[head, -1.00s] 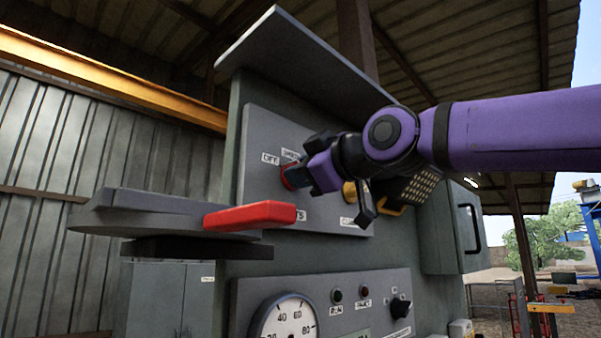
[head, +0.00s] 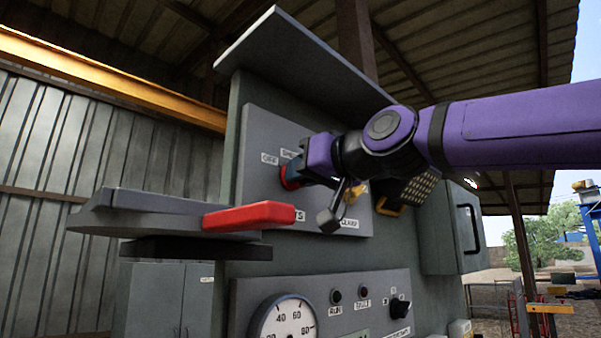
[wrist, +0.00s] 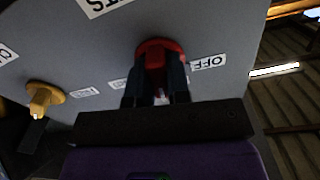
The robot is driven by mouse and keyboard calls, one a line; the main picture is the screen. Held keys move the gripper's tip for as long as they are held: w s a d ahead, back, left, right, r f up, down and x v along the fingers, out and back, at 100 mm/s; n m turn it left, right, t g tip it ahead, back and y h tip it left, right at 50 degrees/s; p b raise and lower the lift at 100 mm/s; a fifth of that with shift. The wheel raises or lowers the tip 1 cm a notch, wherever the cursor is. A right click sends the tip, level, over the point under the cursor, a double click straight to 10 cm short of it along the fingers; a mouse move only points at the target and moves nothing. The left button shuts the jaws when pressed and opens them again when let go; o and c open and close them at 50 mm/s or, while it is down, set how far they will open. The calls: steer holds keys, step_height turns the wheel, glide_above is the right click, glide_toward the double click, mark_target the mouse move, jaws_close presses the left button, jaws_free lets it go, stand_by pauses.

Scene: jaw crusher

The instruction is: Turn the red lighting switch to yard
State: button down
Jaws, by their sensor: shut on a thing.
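The red lighting switch (head: 287,176) is on the upper grey panel (head: 262,128), with an OFF label (head: 269,158) up and to its left. My gripper (head: 297,172) is at the switch, its fingers on either side of the knob. In the wrist view the red switch (wrist: 158,52) sits between the two dark fingertips of my gripper (wrist: 156,85), which are shut on it. The OFF label (wrist: 208,62) is at its right there. The fingers hide part of the knob, and the label that reads yard cannot be made out.
A yellow switch (head: 353,191) is on the same panel to the right; it also shows in the wrist view (wrist: 43,97). A red-handled lever (head: 250,215) juts out in front at lower left. A gauge (head: 285,318) and a lower panel (head: 345,290) are below.

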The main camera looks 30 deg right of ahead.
steer(key=m, duration=0.5)
steer(key=shift+m, duration=0.3)
steer(key=shift+f+m, duration=0.1)
steer(key=shift+m, duration=2.1)
steer(key=c, duration=1.1)
jaws_free()
steer(key=shift+d, duration=0.1)
steer(key=v, duration=1)
steer(key=shift+s+d, duration=0.1)
steer(key=shift+s, duration=0.25)
